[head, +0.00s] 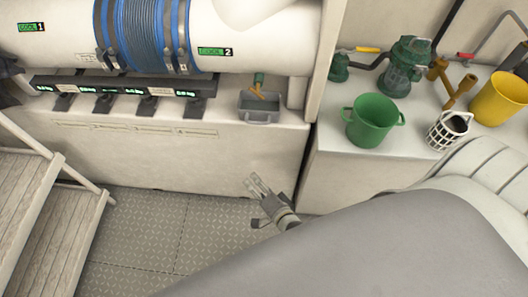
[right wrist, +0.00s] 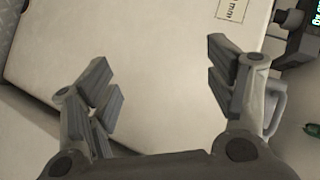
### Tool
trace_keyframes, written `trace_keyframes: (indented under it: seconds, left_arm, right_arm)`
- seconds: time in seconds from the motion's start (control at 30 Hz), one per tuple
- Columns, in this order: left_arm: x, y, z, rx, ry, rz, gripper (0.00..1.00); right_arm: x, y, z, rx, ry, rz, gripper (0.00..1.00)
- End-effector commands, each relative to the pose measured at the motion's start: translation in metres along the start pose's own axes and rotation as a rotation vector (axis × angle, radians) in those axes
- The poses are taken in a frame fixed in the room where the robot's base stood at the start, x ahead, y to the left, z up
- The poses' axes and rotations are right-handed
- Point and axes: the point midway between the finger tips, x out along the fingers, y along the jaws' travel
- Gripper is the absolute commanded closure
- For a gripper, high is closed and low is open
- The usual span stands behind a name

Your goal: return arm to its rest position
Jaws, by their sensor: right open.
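My right gripper (head: 256,188) hangs over the grey tread-plate floor, in front of the cream lower wall, in the head view. In the right wrist view its fingers (right wrist: 165,90) are spread wide apart, and nothing is between them. Behind the fingers is the cream panel with part of a printed label. My right arm, large and grey, crosses the lower right of the head view and hides what lies beneath it. My left gripper is not in either view.
A grey tray (head: 260,116) sits on the ledge. A green bucket (head: 371,122), a black-and-white basket (head: 447,130) and a yellow bucket (head: 499,100) stand on the right counter. Wooden steps (head: 45,220) are at the left. The floor (head: 150,235) between is clear.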

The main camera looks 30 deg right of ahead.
Motion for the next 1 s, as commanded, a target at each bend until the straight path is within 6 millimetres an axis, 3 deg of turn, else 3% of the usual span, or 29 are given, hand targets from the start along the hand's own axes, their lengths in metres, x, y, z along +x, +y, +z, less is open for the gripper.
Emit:
trace_keyframes:
  seconds: [0.2, 0.83, 0.93, 1.0]
  left_arm:
    - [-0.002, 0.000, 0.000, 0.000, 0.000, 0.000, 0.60]
    - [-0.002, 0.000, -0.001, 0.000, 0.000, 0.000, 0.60]
    - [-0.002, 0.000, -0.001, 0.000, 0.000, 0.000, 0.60]
    - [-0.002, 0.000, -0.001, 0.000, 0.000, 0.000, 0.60]
  right_arm:
    - [-0.002, 0.014, 0.006, -0.062, -0.027, 0.031, 0.23]
    - [-0.003, 0.018, 0.008, -0.074, -0.033, 0.039, 0.23]
    - [-0.006, 0.038, 0.016, -0.146, -0.068, 0.079, 0.23]
    - [-0.013, 0.068, 0.027, -0.253, -0.125, 0.137, 0.23]
